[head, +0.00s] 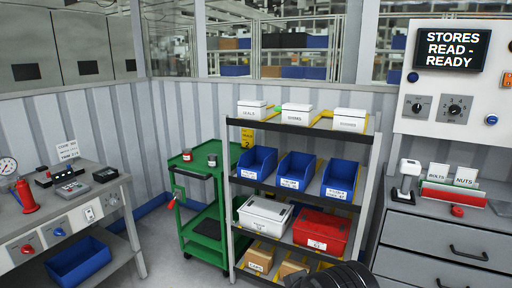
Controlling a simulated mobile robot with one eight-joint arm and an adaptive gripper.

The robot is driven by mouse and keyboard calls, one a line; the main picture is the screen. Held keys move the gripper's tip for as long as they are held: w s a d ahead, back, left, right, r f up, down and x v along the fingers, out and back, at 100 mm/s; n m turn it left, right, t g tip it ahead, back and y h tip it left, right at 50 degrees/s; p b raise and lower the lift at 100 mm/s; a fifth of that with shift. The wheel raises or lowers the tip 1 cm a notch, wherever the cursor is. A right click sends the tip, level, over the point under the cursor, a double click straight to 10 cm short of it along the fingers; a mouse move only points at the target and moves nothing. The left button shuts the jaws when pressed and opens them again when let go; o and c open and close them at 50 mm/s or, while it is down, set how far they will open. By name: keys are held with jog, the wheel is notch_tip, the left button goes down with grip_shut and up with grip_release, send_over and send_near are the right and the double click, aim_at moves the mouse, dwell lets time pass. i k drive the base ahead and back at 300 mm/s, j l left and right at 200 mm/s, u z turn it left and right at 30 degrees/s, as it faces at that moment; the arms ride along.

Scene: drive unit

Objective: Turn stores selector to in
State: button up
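The stores panel is a pale wall panel (404,72) at the right, with a black display (452,49) reading "STORES READ - READY". Below the display are two black rotary knobs on grey plates. The left knob (417,106) has small markings too small to read. The right knob (455,109) has numbers around it. I cannot tell for certain which knob is the stores selector, or its setting. A dark, ribbed, rounded shape, probably part of my arm, shows at the bottom edge. My gripper's fingers are not in view, and nothing touches the knobs.
A grey drawer cabinet (448,234) stands below the panel, with a scanner (405,180) and bins labelled bolts and nuts. A shelf rack (371,176) with boxes stands left of it, then a green cart (200,240). A workbench (110,190) is at left.

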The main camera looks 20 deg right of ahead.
aim_at(417, 108)
jog(key=k+z, duration=0.15)
jog(key=z, duration=1.4)
